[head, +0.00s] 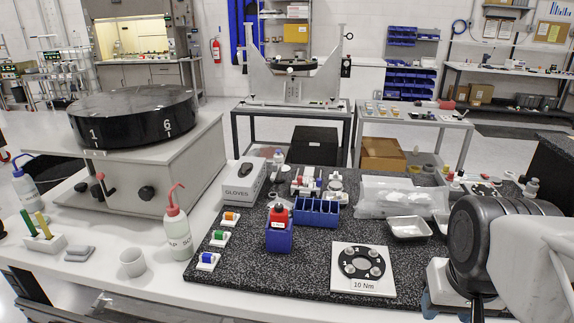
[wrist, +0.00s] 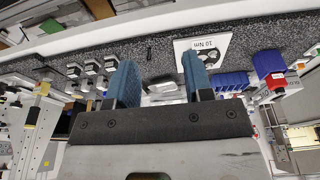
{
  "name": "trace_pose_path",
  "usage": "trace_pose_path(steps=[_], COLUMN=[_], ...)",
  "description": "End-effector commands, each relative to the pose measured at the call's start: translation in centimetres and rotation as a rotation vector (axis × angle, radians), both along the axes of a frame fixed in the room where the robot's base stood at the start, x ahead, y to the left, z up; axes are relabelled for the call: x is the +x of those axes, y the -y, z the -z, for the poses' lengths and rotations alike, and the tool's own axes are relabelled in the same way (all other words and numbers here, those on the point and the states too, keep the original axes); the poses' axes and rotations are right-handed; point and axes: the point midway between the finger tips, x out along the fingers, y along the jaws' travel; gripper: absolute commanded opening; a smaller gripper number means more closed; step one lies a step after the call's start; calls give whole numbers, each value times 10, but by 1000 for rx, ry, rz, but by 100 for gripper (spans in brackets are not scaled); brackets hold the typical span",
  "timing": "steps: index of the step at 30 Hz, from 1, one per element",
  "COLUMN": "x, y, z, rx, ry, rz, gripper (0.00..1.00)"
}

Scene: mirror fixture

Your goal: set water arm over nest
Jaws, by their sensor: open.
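My gripper (wrist: 160,72) is open in the wrist view. Its two blue fingers stand apart with nothing held between them. The head view shows my arm at the right edge, but not clearly the fingertips. A grey machine (head: 150,175) on the left carries a wide black disc (head: 135,125) marked 1 and 6. A small red-knobbed lever (head: 101,178) stands at its front. I cannot tell which part is the water arm or which is the nest. My gripper is far from this machine.
A soap bottle (head: 176,230) and a white cup (head: 132,262) stand in front of the machine.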

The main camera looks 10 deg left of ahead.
Motion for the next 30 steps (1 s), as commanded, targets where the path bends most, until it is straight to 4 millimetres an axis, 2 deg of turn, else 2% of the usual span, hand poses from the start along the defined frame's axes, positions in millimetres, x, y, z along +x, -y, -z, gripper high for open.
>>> trace_pose_path(steps=[8, 18, 30], x=[33, 108, 202], y=[-7, -28, -63], z=[-18, -51, -77], rx=[7, 23, 36], ry=[-13, -40, -73], rz=[9, 36, 68], gripper=[47, 47, 47])
